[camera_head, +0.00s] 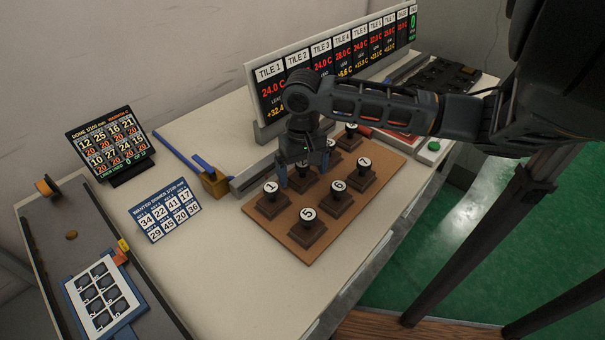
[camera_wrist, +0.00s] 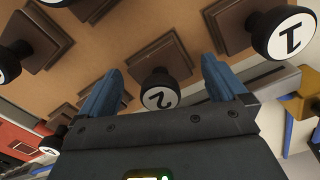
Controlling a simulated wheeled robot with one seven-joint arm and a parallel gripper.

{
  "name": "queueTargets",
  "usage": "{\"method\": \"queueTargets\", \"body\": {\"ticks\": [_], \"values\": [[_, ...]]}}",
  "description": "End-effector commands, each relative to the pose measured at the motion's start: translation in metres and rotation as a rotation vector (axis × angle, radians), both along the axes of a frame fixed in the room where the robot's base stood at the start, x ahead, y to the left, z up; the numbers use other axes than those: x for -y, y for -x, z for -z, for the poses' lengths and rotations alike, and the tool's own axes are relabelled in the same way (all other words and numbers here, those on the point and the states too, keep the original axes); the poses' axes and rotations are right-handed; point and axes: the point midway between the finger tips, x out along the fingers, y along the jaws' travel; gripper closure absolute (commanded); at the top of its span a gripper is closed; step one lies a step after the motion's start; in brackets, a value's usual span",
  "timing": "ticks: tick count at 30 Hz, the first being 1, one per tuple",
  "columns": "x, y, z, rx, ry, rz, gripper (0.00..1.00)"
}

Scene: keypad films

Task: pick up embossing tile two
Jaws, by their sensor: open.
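Embossing tile two is a dark square block with a round black knob and a white cap marked 2. In the wrist view its cap (camera_wrist: 159,98) sits between my two blue fingers, its base beyond them. My gripper (camera_wrist: 163,68) is open around the knob, with gaps on both sides and nothing held. In the head view my gripper (camera_head: 304,172) points down over the board's back row, just right of tile 1 (camera_head: 270,187), and mostly hides tile two.
Tiles 5 (camera_head: 307,215) and 6 (camera_head: 338,187) stand close in front on the brown board (camera_head: 300,250); other tiles stand to the right. A display panel (camera_head: 330,62) rises behind. A blue-white number card (camera_head: 165,209) stands left. The table front left of the board is clear.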

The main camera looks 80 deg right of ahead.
Motion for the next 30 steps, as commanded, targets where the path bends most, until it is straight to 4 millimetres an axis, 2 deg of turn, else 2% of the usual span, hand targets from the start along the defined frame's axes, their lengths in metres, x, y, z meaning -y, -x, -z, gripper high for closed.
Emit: {"method": "queueTargets", "body": {"ticks": [8, 25, 30], "values": [[0.0001, -0.0003, 0.0026, 0.002, 0.001, -0.001, 0.02], [0.0001, -0.0003, 0.0023, 0.002, 0.001, -0.001, 0.57], [0.0003, -0.0003, 0.0021, 0.002, 0.001, -0.001, 0.58]]}}
